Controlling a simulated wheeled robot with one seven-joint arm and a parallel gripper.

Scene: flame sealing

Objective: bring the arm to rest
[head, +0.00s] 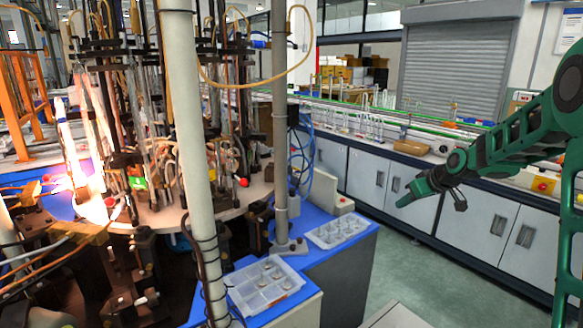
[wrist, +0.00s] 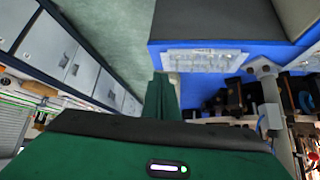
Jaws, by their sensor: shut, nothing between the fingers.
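My arm reaches in from the right edge of the head view. It is green and black, and my gripper (head: 400,204) points left and slightly down in mid-air. The gripper is in front of the white cabinets and apart from them. Its fingers are together with nothing between them. In the wrist view the green gripper (wrist: 160,92) shows as a narrow shut pair of fingers over the floor, near the blue table's edge.
A flame machine with hot glass (head: 75,165) stands at the left. Two clear trays (head: 240,300) (head: 338,230) sit on the blue table (head: 325,262). White cabinets (head: 375,180) line the back under a conveyor. Grey floor (head: 405,270) lies open between the table and cabinets.

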